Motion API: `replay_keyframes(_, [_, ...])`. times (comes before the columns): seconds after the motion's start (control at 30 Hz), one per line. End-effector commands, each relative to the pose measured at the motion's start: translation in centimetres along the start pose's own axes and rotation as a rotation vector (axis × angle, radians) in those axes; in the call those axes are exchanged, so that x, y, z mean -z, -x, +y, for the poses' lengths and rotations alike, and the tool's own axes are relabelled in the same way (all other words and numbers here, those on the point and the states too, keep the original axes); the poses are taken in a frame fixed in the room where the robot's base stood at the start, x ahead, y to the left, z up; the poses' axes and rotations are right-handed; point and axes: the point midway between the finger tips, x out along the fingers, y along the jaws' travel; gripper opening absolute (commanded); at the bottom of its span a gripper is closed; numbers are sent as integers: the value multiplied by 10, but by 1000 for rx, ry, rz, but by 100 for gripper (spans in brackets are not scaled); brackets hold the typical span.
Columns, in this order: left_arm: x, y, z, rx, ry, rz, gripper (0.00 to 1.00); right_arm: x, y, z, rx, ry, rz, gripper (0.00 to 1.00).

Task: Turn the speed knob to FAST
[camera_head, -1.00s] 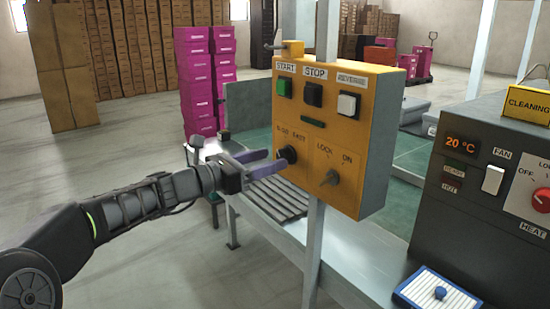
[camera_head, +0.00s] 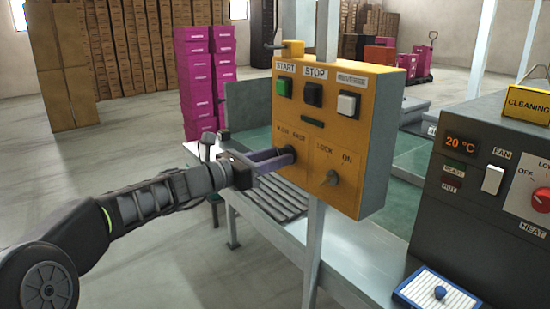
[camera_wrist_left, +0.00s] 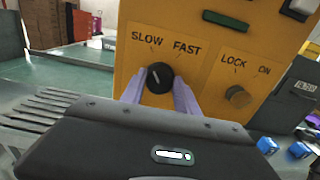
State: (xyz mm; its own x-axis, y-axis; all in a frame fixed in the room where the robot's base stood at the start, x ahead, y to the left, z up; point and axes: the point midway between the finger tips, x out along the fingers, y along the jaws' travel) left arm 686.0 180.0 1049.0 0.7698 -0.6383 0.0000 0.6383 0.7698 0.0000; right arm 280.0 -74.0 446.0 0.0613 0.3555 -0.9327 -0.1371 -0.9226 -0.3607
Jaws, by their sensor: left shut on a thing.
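The speed knob is black and round, on the orange control box (camera_head: 300,190), with SLOW and FAST printed above it. In the left wrist view the speed knob (camera_wrist_left: 160,76) has a light pointer line that leans up and left, to the SLOW side. My left gripper (camera_head: 284,158) reaches in from the left and is shut on the knob. Its two purple fingers stand on either side of the knob in the left wrist view (camera_wrist_left: 158,92). In the head view the fingers partly hide the knob. My right gripper is not in view.
A LOCK/ON knob (camera_head: 330,178) sits right of the speed knob. START (camera_head: 284,87), STOP (camera_head: 313,94) and a white button (camera_head: 348,104) are above. A grey heater panel (camera_head: 470,190) stands at the right, and a roller conveyor (camera_head: 275,198) lies behind the box.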

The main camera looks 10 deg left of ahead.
Motion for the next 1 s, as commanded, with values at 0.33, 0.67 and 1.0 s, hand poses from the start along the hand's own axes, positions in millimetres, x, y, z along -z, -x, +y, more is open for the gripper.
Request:
replay_keyframes(0.33, [0,0,0,-1,-1,0,0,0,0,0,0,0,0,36])
replay_keyframes(0.67, [2,0,0,-1,-58,-1,0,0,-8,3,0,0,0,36])
replay_keyframes(1.0, [4,0,-1,0,-269,-2,0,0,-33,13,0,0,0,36])
